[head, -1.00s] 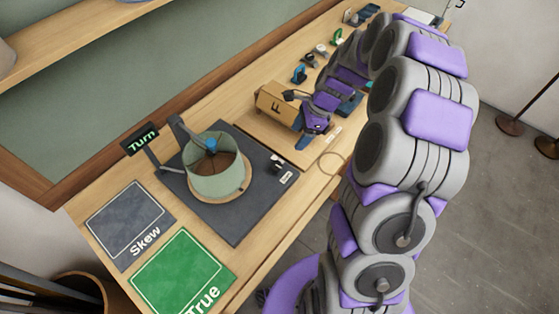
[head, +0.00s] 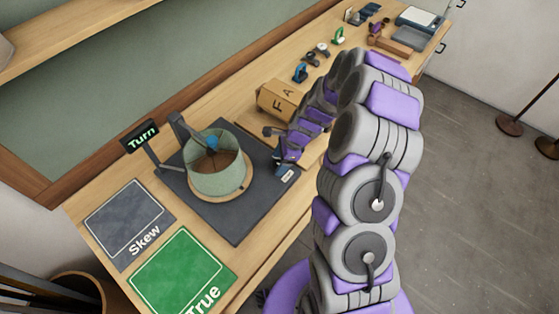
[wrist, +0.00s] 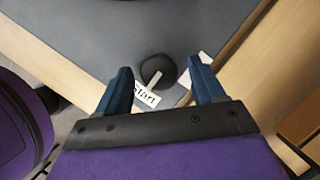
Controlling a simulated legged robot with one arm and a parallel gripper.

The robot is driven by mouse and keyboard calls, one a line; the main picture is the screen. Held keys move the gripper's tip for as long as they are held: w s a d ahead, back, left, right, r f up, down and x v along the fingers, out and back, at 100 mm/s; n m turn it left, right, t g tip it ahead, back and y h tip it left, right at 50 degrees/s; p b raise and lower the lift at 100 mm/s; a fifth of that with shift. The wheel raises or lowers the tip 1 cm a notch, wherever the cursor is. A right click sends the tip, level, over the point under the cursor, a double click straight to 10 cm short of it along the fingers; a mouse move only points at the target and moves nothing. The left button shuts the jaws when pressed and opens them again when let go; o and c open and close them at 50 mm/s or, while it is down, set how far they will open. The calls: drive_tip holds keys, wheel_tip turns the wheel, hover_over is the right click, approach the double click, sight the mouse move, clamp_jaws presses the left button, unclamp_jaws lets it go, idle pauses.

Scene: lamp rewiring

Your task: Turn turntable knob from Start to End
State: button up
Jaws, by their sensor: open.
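The dark round knob (wrist: 160,70) with a light pointer mark shows in the wrist view. Its pointer is toward the white label (wrist: 146,96) reading Start. My gripper (wrist: 160,70) is open, with one blue finger to the left of the knob and one to the right; I cannot tell whether they touch it. In the head view my gripper (head: 284,168) is over the right corner of the dark turntable base (head: 232,222) and hides the knob. A green lampshade (head: 217,178) stands on the turntable. No End label is readable.
A lit Turn sign (head: 140,137) stands behind the base. A grey Skew card (head: 124,217) and a green True card (head: 180,270) lie at the front left. A cardboard box (head: 279,101) sits behind my gripper. Small parts lie farther back.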

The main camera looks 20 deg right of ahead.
drive_tip(key=shift+a, duration=0.15)
drive_tip(key=c, duration=1)
drive_tip(key=shift+c, duration=0.2)
drive_tip(key=shift+n, duration=0.3)
drive_tip(key=n, duration=0.2)
drive_tip(key=n+g, duration=0.1)
drive_tip(key=n, duration=0.1)
drive_tip(key=n+g, duration=0.1)
drive_tip(key=n, duration=0.1)
drive_tip(key=shift+w+p, duration=0.3)
drive_tip(key=shift+p, duration=0.1)
drive_tip(key=n+g, duration=0.1)
drive_tip(key=n, duration=0.1)
drive_tip(key=n+g+h, duration=0.1)
drive_tip(key=n, duration=0.2)
drive_tip(key=shift+w+n+h, duration=0.1)
drive_tip(key=shift+n+h, duration=0.2)
drive_tip(key=n+h, duration=0.1)
drive_tip(key=n, duration=0.2)
drive_tip(key=n+g+h, duration=0.1)
drive_tip(key=n, duration=0.2)
drive_tip(key=shift+a, duration=0.2)
drive_tip(key=n+h+p, duration=0.1)
drive_tip(key=n+h, duration=0.1)
drive_tip(key=n, duration=0.3)
drive_tip(key=shift+a+n, duration=0.15)
drive_tip(key=shift+n, duration=0.25)
drive_tip(key=shift+h, duration=0.3)
